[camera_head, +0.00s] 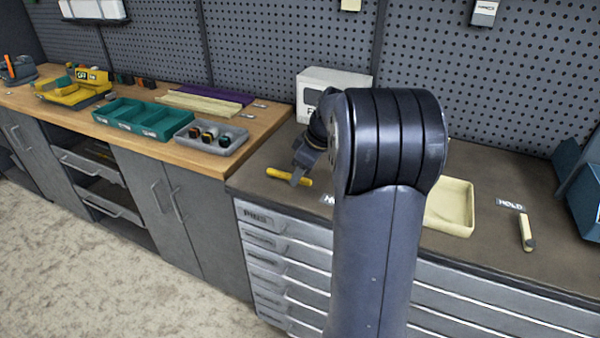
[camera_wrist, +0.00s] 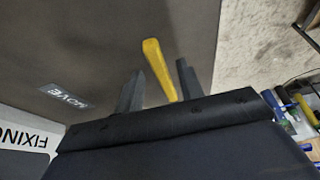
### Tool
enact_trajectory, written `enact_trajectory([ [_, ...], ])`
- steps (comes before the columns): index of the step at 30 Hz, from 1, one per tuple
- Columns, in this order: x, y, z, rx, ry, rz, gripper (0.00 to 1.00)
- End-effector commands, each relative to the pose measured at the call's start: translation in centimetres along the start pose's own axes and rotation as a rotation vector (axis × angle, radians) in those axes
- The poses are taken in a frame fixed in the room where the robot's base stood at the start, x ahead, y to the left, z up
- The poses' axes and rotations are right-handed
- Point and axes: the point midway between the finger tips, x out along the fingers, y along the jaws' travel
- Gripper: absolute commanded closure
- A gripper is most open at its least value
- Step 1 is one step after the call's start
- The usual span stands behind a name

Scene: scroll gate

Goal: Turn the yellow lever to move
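The yellow lever (camera_head: 290,177) lies on the dark worktop near its left front edge, partly covered by my gripper (camera_head: 298,172) in the head view. In the wrist view the yellow lever (camera_wrist: 158,66) runs between the two dark fingers of my gripper (camera_wrist: 158,82), with a gap on each side. Its far end sticks out past the fingertips. My gripper is open. I cannot tell how high the fingertips are above the worktop. The MOVE label (camera_wrist: 68,96) lies to the left in the wrist view.
A cream lever (camera_head: 526,233) lies by the HOLD label (camera_head: 510,205) at the right. A cream tray (camera_head: 450,207) stands behind my arm. A white box (camera_head: 333,85) stands at the back. Wooden bench (camera_head: 262,117) with trays is left.

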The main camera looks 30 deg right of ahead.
Motion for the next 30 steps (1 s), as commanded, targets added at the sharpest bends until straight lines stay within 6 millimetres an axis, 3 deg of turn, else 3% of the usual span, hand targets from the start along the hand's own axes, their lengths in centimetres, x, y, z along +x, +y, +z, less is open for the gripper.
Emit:
enact_trajectory([
  [9, 0.33, -0.03, -0.01, 0.000, 0.000, 0.000, 0.64],
  [23, 0.30, -0.02, -0.01, 0.000, 0.000, 0.000, 1.00],
  [30, 0.29, -0.02, -0.01, 0.000, 0.000, 0.000, 1.00],
])
